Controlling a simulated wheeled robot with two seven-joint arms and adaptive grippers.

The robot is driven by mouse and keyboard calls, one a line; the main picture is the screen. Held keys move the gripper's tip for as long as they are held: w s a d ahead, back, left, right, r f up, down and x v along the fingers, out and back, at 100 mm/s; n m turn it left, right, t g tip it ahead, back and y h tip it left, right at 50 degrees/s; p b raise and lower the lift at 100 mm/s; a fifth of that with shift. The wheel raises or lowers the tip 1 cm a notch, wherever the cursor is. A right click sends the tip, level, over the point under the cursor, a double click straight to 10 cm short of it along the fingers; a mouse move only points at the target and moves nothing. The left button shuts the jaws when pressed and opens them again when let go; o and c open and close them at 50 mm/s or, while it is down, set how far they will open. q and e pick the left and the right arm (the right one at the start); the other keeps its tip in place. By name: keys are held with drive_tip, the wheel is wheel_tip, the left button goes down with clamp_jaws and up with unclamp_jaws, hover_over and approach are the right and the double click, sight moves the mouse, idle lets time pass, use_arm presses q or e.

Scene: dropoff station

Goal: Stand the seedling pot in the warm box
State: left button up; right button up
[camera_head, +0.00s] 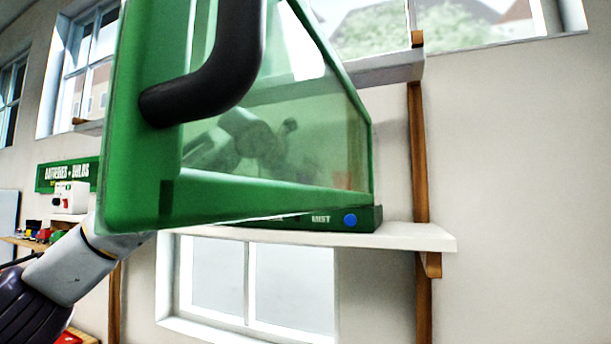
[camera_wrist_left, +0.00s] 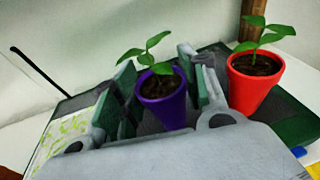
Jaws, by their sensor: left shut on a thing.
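The seedling pot, purple with a green seedling in dark soil, stands between the fingers of my left gripper in the left wrist view (camera_wrist_left: 163,108). My left gripper (camera_wrist_left: 160,78) is shut on it, and the pot looks nearly upright. In the head view, my left gripper (camera_head: 284,138) shows dimly through the tinted pane of the green-framed warm box (camera_head: 345,218). The box sits on a white shelf, with its door (camera_head: 140,190) in front. I cannot tell whether the purple pot touches the box floor. My right gripper is out of view.
A red pot with a seedling (camera_wrist_left: 254,85) stands close to the right of the purple pot. The door's black handle (camera_head: 222,85) fills the near foreground. The white shelf (camera_head: 425,238) ends right of the box. A wooden post (camera_head: 418,150) stands behind.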

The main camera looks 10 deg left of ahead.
use_arm(q)
drive_tip(key=shift+a+f, duration=0.1)
drive_tip(key=shift+f, duration=0.3)
drive_tip(key=shift+f, duration=0.15)
drive_tip(key=o, duration=1.1)
drive_tip(key=shift+c, duration=0.2)
